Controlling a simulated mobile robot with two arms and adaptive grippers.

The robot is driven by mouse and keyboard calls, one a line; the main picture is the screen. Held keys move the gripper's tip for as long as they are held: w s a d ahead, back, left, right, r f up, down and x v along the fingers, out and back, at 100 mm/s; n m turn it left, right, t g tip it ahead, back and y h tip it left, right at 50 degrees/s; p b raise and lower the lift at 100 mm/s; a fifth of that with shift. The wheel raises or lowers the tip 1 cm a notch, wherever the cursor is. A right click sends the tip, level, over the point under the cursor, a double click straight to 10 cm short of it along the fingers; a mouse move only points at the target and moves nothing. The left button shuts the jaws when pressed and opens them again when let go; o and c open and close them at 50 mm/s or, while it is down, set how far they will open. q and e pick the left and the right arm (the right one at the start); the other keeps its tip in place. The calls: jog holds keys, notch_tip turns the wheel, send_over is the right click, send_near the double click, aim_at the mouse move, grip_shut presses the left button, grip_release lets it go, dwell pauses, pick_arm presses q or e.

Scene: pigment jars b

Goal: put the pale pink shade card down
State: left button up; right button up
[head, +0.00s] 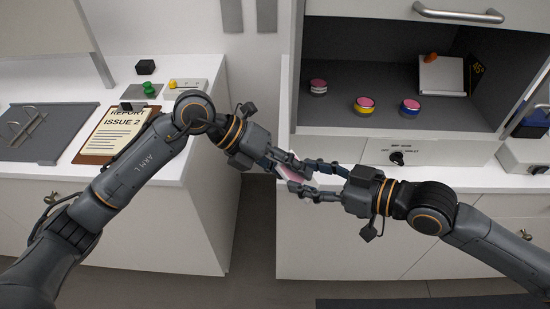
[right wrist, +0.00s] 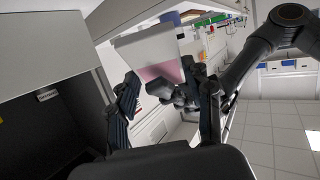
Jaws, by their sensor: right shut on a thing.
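The pale pink shade card (head: 290,174) is held in the air between my two grippers, in front of the cabinet. My right gripper (head: 309,181) is shut on it. In the right wrist view the card (right wrist: 152,55) shows a pale face with a pink area low down, between the right gripper's fingers (right wrist: 167,100). My left gripper (head: 279,163) is right at the card from the other side; its fingers overlap the card and the right fingers in the picture, so I cannot tell whether it grips. Part of the card is hidden by fingers.
An open cabinet bay (head: 385,140) holds several pink-topped jars and a small stand (head: 442,75) with an orange knob. On the left counter lie a clipboard (head: 108,135) marked "REPORT ISSUE 2" and a grey panel (head: 45,130). A floor gap (head: 252,220) separates the counters.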

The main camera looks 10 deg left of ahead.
pick_arm(q)
jog(key=shift+d+f, duration=0.35)
jog(key=shift+d, duration=0.1)
grip_shut()
pick_arm(e)
jog(key=o, duration=1)
jog(key=shift+d, duration=0.1)
